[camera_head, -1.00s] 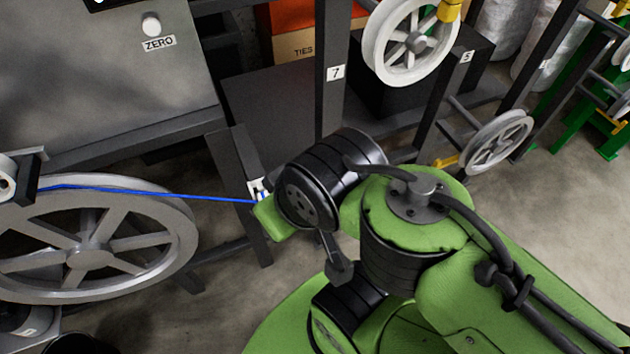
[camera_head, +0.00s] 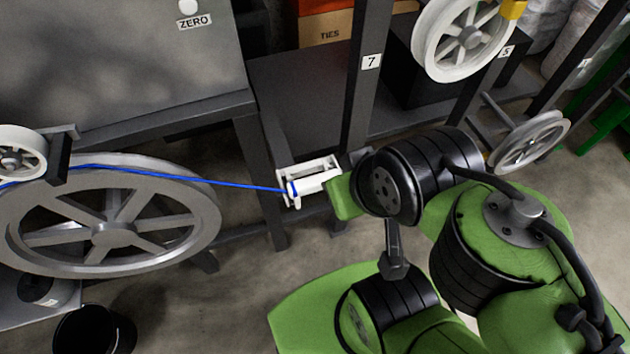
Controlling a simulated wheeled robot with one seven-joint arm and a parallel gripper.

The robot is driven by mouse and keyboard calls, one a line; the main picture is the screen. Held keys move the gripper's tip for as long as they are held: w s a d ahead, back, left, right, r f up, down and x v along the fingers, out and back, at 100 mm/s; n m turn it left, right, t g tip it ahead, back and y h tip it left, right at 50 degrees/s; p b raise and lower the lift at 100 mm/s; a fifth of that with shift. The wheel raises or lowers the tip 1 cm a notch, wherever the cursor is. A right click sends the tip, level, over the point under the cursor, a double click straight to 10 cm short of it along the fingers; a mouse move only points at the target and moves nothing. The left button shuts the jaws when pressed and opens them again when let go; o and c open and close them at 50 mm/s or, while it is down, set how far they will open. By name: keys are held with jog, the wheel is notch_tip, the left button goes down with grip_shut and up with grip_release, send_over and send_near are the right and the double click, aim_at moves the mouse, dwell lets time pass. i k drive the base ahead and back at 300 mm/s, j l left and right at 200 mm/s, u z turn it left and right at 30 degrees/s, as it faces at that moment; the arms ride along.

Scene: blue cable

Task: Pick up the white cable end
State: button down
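The blue cable (camera_head: 235,185) runs taut from the large grey wheel to a small white assembly by the dark post. A white piece (camera_head: 318,183) sits where the blue line ends and looks like the white cable end.
The large spoked wheel (camera_head: 190,225) and a small white pulley (camera_head: 22,150) are at left. The post marked 7 (camera_head: 358,110) rises behind my arm. A white wheel (camera_head: 432,50) is at upper right. A black bin (camera_head: 92,332) stands lower left. Some floor is bare below the cable.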

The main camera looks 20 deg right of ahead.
aim_at(308, 185)
jog(key=z, duration=2.3)
jog(key=u, duration=2.3)
jog(key=k+l+u, duration=0.15)
jog(key=u, duration=0.25)
jog(key=k+l+u, duration=0.25)
jog(key=u, duration=0.15)
jog(key=k+l+u, duration=0.2)
jog(key=u, duration=0.2)
jog(key=k+u, duration=0.25)
jog(key=u, duration=0.15)
